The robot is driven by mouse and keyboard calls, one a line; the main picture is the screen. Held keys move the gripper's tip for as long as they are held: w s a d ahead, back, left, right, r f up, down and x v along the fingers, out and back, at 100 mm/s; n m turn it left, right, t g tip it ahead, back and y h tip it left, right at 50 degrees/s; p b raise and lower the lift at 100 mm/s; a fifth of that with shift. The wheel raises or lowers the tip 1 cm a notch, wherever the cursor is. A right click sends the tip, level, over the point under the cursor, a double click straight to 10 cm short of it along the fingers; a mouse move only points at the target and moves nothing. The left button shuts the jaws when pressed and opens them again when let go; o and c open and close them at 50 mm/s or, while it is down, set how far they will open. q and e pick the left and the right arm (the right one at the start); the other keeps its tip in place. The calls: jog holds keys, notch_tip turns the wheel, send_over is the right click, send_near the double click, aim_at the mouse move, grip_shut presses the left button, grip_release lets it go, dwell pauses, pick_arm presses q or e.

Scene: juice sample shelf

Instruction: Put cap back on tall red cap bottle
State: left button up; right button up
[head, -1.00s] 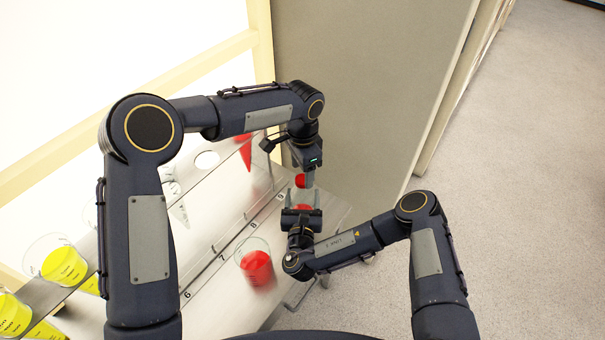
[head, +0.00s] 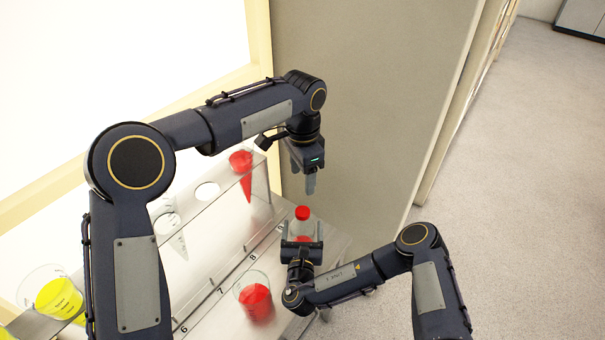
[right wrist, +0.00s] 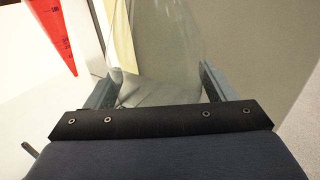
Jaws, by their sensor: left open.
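The tall red cap bottle (head: 303,226) is clear and stands upright at the right end of the shelf. Its red cap (head: 302,212) sits on the top of its neck. My right gripper (head: 302,238) is around the bottle's body from the near side. In the right wrist view the clear bottle (right wrist: 160,50) fills the space between the two fingers, which appear to press on it. My left gripper (head: 309,187) is open and empty, pointing down just above the cap and apart from it. The bottle's lower part is mostly hidden by my right gripper.
A beaker of red liquid (head: 256,303) stands on the shelf (head: 222,310) to the left. A red conical tube (head: 243,172) and a clear one (head: 170,226) hang in the rack behind. A yellow beaker (head: 58,298) is far left. A grey panel (head: 365,90) stands behind.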

jog(key=shift+o, duration=0.8)
jog(key=s+b, duration=0.1)
jog(key=s, duration=0.7)
jog(key=shift+a, duration=0.15)
jog(key=shift+w, duration=0.1)
